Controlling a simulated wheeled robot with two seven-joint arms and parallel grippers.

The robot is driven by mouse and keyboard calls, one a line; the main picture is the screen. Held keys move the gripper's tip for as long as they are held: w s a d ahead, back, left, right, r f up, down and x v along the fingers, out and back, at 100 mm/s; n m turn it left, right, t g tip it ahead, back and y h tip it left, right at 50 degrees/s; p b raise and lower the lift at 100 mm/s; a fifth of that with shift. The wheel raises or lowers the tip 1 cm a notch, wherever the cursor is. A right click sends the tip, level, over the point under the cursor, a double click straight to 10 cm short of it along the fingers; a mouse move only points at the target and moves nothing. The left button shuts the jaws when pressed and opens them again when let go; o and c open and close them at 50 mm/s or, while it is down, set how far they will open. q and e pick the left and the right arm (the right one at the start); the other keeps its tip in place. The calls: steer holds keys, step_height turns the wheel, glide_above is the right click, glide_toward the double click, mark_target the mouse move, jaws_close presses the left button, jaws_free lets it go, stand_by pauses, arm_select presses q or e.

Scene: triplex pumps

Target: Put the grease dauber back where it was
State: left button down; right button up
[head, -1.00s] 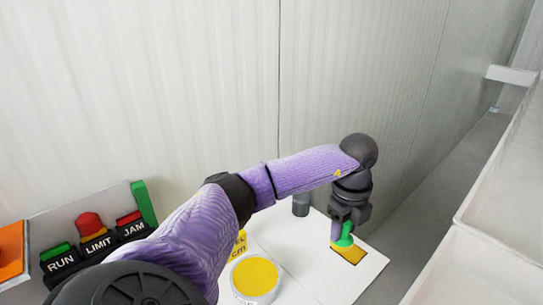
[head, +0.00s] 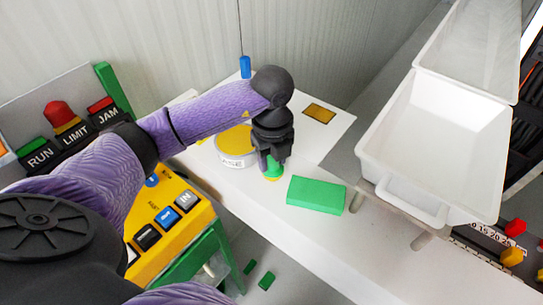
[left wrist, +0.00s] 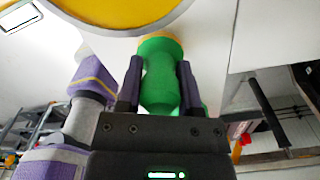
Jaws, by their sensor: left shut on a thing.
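The grease dauber (head: 272,170) is green with a yellow end. My left gripper (head: 270,157) is shut on it and points down, just right of the grease tub and left of the green block. In the left wrist view the dauber (left wrist: 160,75) sits between the two purple fingers, its yellow end away from the palm. The grease tub (head: 234,160) is white, round and full of yellow grease. It also shows at the top of the left wrist view (left wrist: 115,12). I cannot tell whether the dauber touches the white surface. My right gripper is out of view.
A green block (head: 317,194) lies close right of the dauber. A yellow-brown patch (head: 319,113) lies on the white surface behind. A white bin (head: 430,135) stands at the right. A yellow button panel (head: 172,222) is at the front left. A blue cylinder (head: 245,67) stands by the wall.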

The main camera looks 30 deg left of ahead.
arm_select(q)
steer(key=shift+c, duration=1.3)
jaws_free()
steer(key=shift+f, duration=0.1)
step_height(320, 180, up, 12)
steer(key=shift+r+p, duration=0.25)
steer(key=shift+p, duration=0.85)
steer(key=shift+f, duration=0.1)
